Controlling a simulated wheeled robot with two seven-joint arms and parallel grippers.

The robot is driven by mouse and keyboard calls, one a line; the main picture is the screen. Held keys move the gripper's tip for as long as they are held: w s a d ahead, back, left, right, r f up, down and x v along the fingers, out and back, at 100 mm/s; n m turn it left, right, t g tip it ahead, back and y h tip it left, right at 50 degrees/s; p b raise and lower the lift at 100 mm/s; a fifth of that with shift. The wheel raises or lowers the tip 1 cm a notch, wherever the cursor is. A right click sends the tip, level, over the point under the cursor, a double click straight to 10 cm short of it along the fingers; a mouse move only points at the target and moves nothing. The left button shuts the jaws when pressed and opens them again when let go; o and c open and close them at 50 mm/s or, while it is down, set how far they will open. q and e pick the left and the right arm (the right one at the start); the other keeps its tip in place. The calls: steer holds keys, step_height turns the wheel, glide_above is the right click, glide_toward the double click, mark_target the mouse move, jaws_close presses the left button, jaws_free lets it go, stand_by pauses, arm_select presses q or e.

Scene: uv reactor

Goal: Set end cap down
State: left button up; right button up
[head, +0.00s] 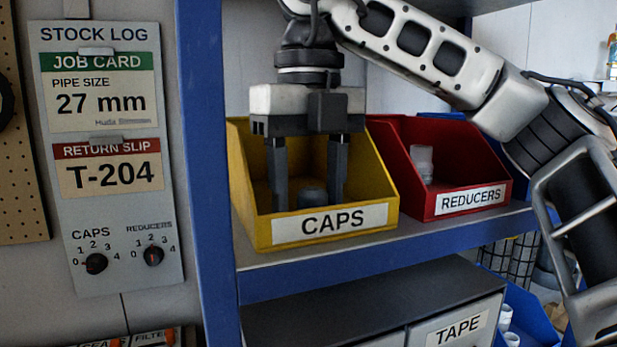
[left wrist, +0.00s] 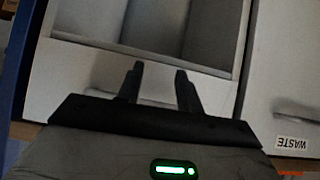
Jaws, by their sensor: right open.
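My right gripper (head: 309,205) reaches down into the yellow CAPS bin (head: 248,200) in the head view. Its two dark fingers are spread apart. My left gripper (left wrist: 160,72) is open and empty in the left wrist view, in front of a pale grey unit with recesses.
A red REDUCERS bin (head: 408,180) with a pale fitting stands right of the CAPS bin on the blue-edged shelf (head: 400,248). A blue post (head: 207,150) and the STOCK LOG board (head: 150,225) are at left. A TAPE drawer (head: 455,330) is below.

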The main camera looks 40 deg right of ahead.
mark_target(309, 189)
steer(key=shift+r, duration=3.9)
